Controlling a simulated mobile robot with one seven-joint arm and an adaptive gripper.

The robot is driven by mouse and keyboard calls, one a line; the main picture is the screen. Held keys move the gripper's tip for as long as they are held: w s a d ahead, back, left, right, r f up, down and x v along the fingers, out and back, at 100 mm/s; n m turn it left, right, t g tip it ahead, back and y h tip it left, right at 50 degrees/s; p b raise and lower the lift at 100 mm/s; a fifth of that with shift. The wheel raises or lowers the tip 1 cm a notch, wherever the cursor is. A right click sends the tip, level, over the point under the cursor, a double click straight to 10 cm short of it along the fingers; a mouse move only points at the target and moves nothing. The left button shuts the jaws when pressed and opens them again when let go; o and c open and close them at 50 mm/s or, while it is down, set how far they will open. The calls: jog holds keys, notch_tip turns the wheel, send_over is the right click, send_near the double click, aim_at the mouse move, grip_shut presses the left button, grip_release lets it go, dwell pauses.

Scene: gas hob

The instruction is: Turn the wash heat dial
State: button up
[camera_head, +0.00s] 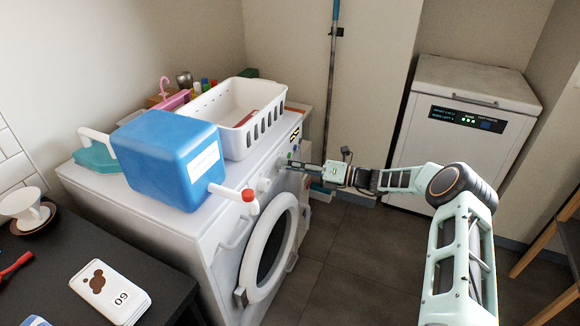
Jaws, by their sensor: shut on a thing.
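The white front-loading washing machine (150,225) stands left of centre, its control panel facing right. My gripper (301,166) reaches in from the right and its fingertips are at the panel. It is shut on a small dial there, which I take to be the wash heat dial (292,163). The fingers hide most of the dial, so its pointer and setting cannot be read. A larger white round knob (265,184) sits on the panel nearer the camera, apart from the gripper.
A blue jug (165,160) with a red-capped spout (247,195) juts past the machine's front edge, near the panel. A white basket (237,115) stands on top behind it. The round door (270,245) is below. Open floor (350,255) lies to the right, before a white appliance (460,150).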

jog(key=shift+m, duration=0.8)
jog(key=o, duration=1.1)
jog(key=shift+o, duration=0.2)
jog(key=v, duration=1.2)
